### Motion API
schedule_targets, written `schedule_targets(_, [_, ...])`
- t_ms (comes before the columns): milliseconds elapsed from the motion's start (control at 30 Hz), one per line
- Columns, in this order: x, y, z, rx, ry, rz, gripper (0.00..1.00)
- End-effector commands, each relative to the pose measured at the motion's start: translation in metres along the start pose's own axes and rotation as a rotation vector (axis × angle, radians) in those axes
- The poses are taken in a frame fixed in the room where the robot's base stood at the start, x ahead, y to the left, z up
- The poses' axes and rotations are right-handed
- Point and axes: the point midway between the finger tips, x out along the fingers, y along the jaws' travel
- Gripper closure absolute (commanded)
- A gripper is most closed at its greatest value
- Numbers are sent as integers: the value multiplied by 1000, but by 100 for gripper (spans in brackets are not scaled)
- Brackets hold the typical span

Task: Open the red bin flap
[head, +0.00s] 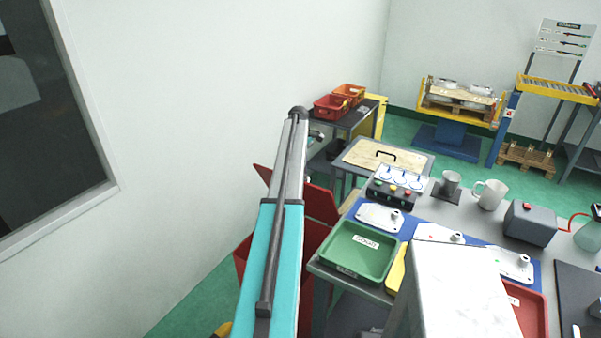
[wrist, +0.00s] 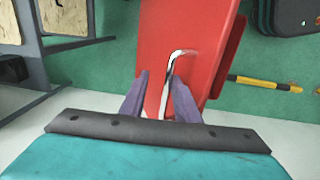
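The red bin (head: 243,260) stands on the floor beside the wall at the left, partly hidden behind my arm. Its red flap (head: 321,205) shows as a tilted panel right of my arm, and fills the upper middle of the wrist view (wrist: 185,30). A thin, bent metal handle (wrist: 168,72) is on the flap. My gripper (wrist: 158,82) has its two purple fingers apart, one on either side of the handle. A gap shows between the left finger and the handle; I cannot tell whether the right finger touches it. The gripper is hidden in the head view.
A workbench with a green tray (head: 357,252), metal castings (head: 380,217) and a button box (head: 392,193) stands close right of the bin. The wall (head: 200,120) is close on the left. A yellow-and-black bar (wrist: 265,82) lies right of the flap in the wrist view.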

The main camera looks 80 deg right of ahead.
Motion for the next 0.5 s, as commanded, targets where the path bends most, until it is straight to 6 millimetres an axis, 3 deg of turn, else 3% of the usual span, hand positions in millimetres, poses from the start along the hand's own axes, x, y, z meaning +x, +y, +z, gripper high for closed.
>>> schedule_targets(267, [-10, -1, -3, -3, 3, 3, 72])
schedule_targets(500, [-32, 0, -3, -2, 3, 3, 72])
